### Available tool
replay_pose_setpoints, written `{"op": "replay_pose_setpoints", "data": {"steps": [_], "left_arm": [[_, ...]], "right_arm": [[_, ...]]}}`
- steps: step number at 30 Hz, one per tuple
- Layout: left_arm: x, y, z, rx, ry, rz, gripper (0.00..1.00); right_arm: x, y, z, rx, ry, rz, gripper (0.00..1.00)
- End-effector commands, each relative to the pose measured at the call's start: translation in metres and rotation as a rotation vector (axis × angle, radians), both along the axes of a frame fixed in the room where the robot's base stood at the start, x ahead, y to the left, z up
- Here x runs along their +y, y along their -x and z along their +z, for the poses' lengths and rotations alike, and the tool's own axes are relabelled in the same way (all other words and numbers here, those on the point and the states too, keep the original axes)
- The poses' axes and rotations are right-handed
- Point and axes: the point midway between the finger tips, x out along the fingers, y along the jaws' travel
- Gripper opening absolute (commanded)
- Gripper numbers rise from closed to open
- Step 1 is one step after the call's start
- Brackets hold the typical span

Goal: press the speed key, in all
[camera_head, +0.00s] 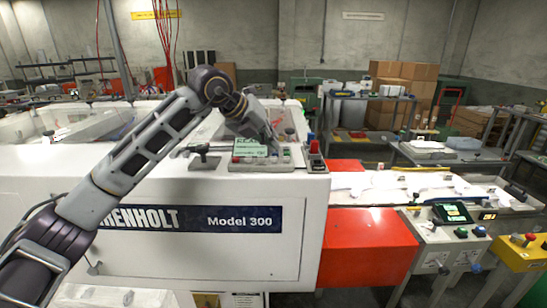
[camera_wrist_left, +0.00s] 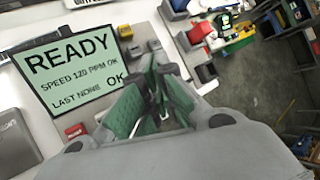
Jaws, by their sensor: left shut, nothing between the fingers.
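The control panel (camera_head: 262,166) sits on top of the white Model 300 machine, with a green screen and a row of small keys in front of it. In the left wrist view the screen (camera_wrist_left: 70,70) reads "READY", "SPEED 120 PPM OK", "LAST NONE OK". A red key (camera_wrist_left: 75,131) shows below the screen. My left gripper (camera_head: 275,150) reaches down over the right part of the panel. Its green-padded fingers (camera_wrist_left: 153,62) are shut and empty, right of the screen. They hide part of the key row. I cannot tell which key is the speed key, or whether the fingertips touch one.
A red and blue control (camera_head: 314,150) stands just right of the panel. A black handle (camera_head: 204,153) stands to its left. A red block (camera_head: 365,245) and a conveyor with white film (camera_head: 420,183) lie right. A second control box (camera_head: 453,213) stands beyond.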

Motion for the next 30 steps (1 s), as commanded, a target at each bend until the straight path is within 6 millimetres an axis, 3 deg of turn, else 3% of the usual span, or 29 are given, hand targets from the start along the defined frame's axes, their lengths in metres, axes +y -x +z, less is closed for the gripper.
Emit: {"op": "replay_pose_setpoints", "data": {"steps": [18,30], "left_arm": [[0.0,0.0,0.04,-0.001,-0.001,0.001,0.0],[0.0,0.0,0.043,0.0,0.0,0.0,0.0]], "right_arm": [[0.0,-0.001,0.024,-0.001,0.0,0.001,0.4],[0.0,-0.001,0.025,-0.001,0.0,0.0,0.4]]}}
